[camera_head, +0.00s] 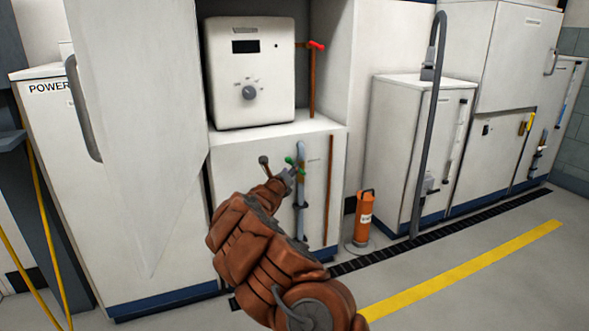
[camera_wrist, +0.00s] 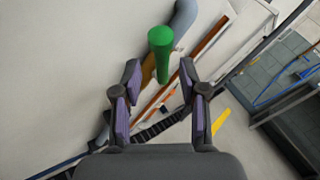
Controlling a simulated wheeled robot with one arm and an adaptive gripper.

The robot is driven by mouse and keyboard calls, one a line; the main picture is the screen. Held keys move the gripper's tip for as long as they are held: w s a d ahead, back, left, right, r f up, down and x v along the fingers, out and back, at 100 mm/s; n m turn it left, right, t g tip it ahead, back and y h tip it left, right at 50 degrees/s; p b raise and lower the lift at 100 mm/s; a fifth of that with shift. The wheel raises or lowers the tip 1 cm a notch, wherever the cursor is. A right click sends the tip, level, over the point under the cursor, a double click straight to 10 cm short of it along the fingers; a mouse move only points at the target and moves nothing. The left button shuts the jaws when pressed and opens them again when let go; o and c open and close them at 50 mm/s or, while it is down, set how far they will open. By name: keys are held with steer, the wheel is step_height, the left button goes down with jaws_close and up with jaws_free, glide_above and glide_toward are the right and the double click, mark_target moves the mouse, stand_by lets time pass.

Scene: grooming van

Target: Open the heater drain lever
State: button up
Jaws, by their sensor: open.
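The white heater (camera_head: 250,72) with a dark display and a grey dial stands in the open recess. Below it, a green-handled lever (camera_head: 290,160) sits by a grey-blue pipe on the white cabinet front. The pictures do not label which lever is the drain lever. My gripper (camera_head: 288,176) is at this green handle. In the wrist view the green lever (camera_wrist: 161,45) stands upright between the open fingers of my gripper (camera_wrist: 160,78), its rounded end beyond the fingertips. I cannot tell whether either finger touches it.
A red lever (camera_head: 316,45) on a copper pipe is right of the heater. An orange cylinder (camera_head: 364,216) stands on the floor. A large open door (camera_head: 140,120) is at left. Floor at right is clear.

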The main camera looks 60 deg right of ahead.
steer(key=shift+b+x, duration=0.45)
steer(key=shift+x, duration=1.6)
steer(key=shift+s, duration=0.1)
steer(key=shift+c, duration=0.4)
jaws_close()
